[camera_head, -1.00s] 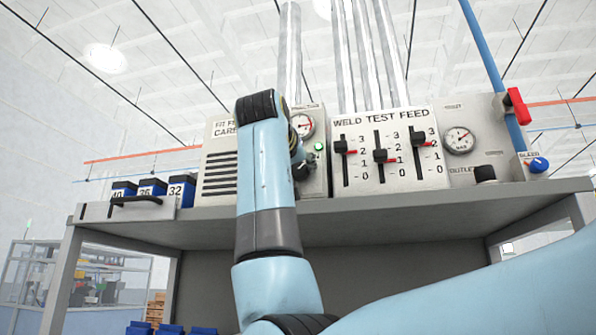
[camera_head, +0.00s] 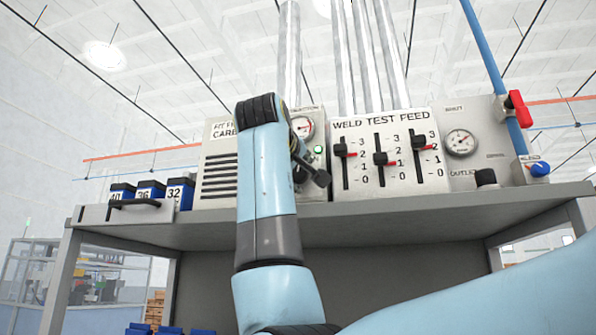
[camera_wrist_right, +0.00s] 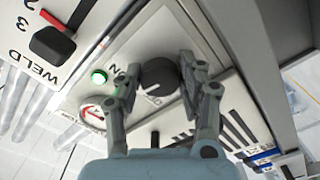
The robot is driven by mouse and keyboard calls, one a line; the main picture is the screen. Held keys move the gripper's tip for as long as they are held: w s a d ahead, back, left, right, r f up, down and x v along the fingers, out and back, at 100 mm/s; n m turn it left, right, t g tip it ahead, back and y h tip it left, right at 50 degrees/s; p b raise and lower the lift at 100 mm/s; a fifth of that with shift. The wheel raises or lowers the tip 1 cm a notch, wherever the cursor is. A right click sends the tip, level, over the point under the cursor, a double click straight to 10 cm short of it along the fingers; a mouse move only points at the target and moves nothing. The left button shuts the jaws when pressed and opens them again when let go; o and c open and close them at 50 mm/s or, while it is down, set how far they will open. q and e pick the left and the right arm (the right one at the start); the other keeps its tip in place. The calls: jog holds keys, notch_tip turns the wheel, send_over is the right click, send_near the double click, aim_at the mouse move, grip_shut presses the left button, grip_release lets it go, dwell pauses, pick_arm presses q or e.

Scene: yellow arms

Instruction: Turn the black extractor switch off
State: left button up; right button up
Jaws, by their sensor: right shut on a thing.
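The black extractor switch (camera_wrist_right: 158,76) is a round black knob on the light panel, beside a lit green lamp (camera_wrist_right: 99,77). Its label is partly covered, with "ON" letters showing. My right gripper (camera_wrist_right: 155,72) is shut on the knob, one finger on each side in the right wrist view. In the head view my right gripper (camera_head: 309,168) is at the panel beside the green lamp (camera_head: 318,150), and my arm and fingers hide most of the knob. My left gripper is not in view.
The weld test feed panel (camera_head: 388,190) with three sliders stands to the right. A gauge (camera_head: 302,126) sits above the knob. Blue numbered boxes (camera_head: 180,194) stand left on the grey shelf (camera_head: 400,222). A red-handled valve (camera_head: 517,105) is at far right.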

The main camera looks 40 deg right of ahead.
jog(key=n+p, duration=0.2)
jog(key=n, duration=0.4)
jog(key=shift+r, duration=0.1)
jog(key=n, duration=0.4)
jog(key=shift+n+p, duration=0.3)
jog(key=shift+n, duration=0.3)
jog(key=o, duration=1.1)
jog(key=shift+o, duration=0.2)
